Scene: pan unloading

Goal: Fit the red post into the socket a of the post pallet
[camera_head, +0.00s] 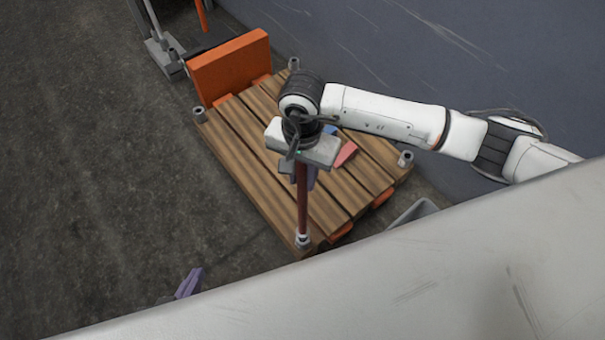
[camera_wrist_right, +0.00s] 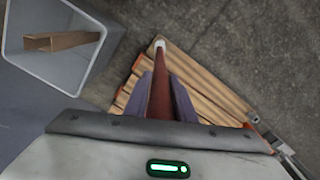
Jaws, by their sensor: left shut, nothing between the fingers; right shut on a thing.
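The red post (camera_head: 302,205) stands close to upright under my right gripper (camera_head: 303,178), whose purple fingers are shut on its upper part. Its lower end meets the pale socket (camera_head: 303,241) at the near corner of the wooden post pallet (camera_head: 255,150). I cannot tell how deep it sits or which letter that socket has. The right wrist view shows the post (camera_wrist_right: 160,95) between the fingers (camera_wrist_right: 160,98), running to the pale ring (camera_wrist_right: 159,44) at the corner. My left gripper (camera_head: 188,283) shows purple fingertips at the lower left, shut and empty, away from the pallet.
Grey sockets stand at the other corners: left (camera_head: 199,115), far (camera_head: 293,64) and right (camera_head: 405,158). An orange board (camera_head: 230,68) stands at the pallet's far left edge. Red (camera_head: 346,153) and blue pieces lie on the slats. A grey bin (camera_wrist_right: 60,85) stands beside the pallet.

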